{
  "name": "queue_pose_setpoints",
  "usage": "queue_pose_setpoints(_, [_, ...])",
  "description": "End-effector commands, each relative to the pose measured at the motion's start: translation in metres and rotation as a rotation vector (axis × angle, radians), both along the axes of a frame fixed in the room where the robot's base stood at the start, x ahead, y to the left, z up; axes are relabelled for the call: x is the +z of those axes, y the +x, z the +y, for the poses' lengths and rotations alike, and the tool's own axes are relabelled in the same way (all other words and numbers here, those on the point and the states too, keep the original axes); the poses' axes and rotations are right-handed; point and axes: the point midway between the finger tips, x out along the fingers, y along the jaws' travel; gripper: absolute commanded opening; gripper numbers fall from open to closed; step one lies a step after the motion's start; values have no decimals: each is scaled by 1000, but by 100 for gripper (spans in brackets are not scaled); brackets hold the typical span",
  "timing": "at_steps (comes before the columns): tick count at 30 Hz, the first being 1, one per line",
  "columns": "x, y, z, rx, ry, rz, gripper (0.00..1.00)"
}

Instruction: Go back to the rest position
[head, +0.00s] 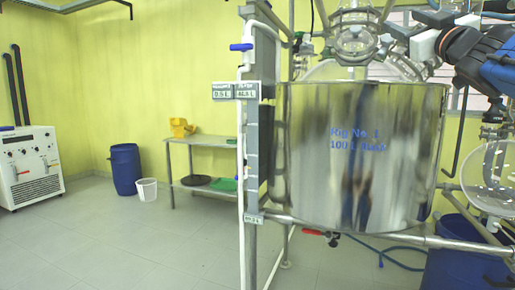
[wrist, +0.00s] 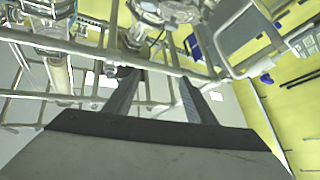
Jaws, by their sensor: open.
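My gripper (wrist: 159,78) shows in the wrist view, its two grey fingers apart with nothing between them. Beyond the fingertips are metal frame tubes and glassware of a rig; I cannot tell how far off they are. In the head view I cannot make out my gripper. The large steel vessel (head: 362,165) marked "Rig No. 1" stands at centre right, upright in its tube frame.
Glassware (head: 357,35) sits above the vessel, with a blue and black unit (head: 487,55) at top right. A red-handled valve (head: 314,232) is below. A steel table (head: 205,140), blue drum (head: 125,168) and white cabinet (head: 31,170) stand left.

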Motion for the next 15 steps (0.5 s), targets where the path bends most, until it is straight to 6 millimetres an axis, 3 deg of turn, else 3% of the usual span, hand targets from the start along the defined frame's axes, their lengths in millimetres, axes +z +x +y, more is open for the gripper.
queue_pose_setpoints(8, [-40, 1, -14, -68, 80, 76, 50])
queue_pose_setpoints(15, [-102, 0, -28, -152, 173, 199, 50])
